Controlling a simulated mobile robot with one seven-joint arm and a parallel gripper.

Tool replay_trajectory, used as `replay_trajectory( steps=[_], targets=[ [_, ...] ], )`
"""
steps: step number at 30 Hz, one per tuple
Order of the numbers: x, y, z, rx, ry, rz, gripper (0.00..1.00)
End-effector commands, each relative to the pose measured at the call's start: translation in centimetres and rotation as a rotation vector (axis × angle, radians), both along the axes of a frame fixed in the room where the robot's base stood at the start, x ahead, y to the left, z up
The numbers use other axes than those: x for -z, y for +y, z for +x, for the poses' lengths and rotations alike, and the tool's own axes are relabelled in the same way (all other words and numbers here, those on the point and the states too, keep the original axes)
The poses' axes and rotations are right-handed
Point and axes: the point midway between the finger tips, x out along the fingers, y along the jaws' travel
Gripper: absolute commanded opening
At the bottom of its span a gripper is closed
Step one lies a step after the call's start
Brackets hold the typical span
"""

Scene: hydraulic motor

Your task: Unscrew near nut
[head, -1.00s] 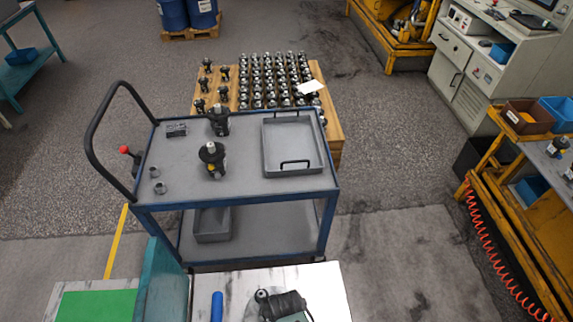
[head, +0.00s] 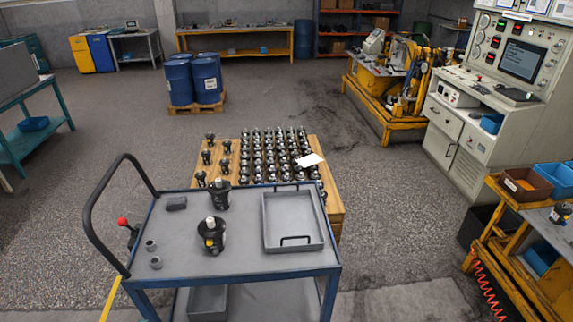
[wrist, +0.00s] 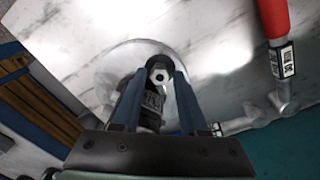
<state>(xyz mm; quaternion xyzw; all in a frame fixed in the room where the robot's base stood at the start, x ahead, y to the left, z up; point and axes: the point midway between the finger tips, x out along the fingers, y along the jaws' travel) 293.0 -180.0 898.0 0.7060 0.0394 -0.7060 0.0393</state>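In the wrist view, my gripper (wrist: 160,82) has its two fingers apart, over a pale marbled worktop (wrist: 85,25). A dark motor body (wrist: 151,105) shows between and beyond the fingers. A small light ring or nut with a dark centre (wrist: 160,73) is at its end, between the fingertips. I see no clear contact with either finger. In the head view, my gripper and that worktop are out of frame.
The blue cart (head: 238,274) carries a grey tray (head: 292,246) at right and has a black handle (head: 91,221) at left. A wooden pallet (head: 330,185) with rows of motors is behind. A red-handled tool (wrist: 274,20) is at upper right in the wrist view.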

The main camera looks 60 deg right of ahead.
Motion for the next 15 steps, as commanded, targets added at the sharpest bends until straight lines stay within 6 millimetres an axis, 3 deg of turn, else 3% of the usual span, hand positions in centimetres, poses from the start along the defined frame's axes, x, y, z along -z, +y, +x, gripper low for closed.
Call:
replay_trajectory(
  steps=[8,15],
  targets=[
    [-0.06,-0.02,0.01,0.045,0.0,0.0,0.42],
    [-0.12,-0.02,0.01,0.352,0.001,0.0,0.42]
  ],
)
